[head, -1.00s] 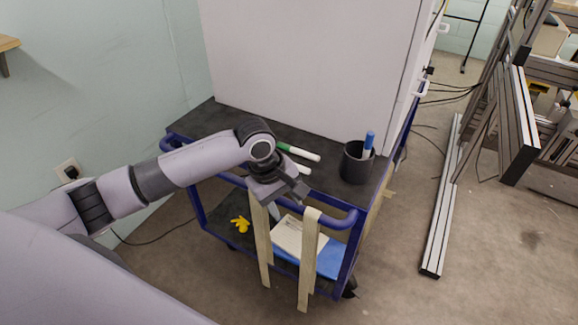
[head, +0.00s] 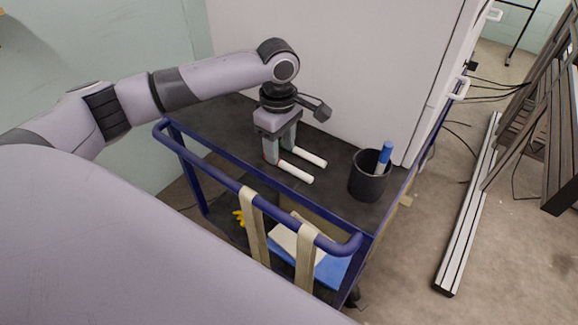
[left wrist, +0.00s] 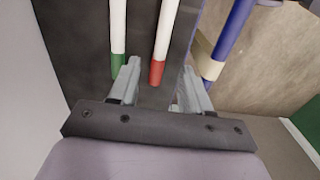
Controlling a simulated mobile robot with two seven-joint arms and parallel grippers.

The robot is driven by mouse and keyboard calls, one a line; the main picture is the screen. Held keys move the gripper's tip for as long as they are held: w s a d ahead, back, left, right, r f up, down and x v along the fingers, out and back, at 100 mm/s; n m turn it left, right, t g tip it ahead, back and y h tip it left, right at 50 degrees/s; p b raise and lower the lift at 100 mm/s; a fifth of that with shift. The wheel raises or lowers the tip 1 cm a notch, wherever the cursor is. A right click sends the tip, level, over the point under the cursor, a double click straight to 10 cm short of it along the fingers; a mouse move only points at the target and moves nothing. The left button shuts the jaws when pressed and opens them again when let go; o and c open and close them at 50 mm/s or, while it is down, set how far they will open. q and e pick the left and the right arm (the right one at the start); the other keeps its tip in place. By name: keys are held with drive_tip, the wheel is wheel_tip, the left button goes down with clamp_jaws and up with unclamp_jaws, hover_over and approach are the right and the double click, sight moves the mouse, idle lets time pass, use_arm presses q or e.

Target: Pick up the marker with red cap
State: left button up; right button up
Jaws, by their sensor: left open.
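The marker with the red cap (head: 296,172) lies on the cart's dark top, nearest the front rail; its white body shows in the head view, its cap mostly hidden by my gripper. In the left wrist view its red cap (left wrist: 157,72) is between the finger lines. A green-capped marker (head: 310,157) lies beside it, farther back; in the wrist view its cap (left wrist: 118,66) is just outside the left finger. My left gripper (head: 281,152) points down, open, at the markers' cap ends. Its open fingers (left wrist: 160,80) hold nothing. My right gripper is not in view.
A dark cup (head: 368,182) with a blue marker (head: 385,154) stands right of the markers. A white cabinet (head: 330,70) rises behind. The blue cart rail (head: 240,187) runs along the front, with beige straps (head: 254,225) hanging from it.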

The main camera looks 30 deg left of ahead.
sight(281, 161)
use_arm(q)
wheel_tip(281, 161, down, 4)
drive_tip(key=shift+r, duration=0.2)
clamp_jaws()
idle(0.4)
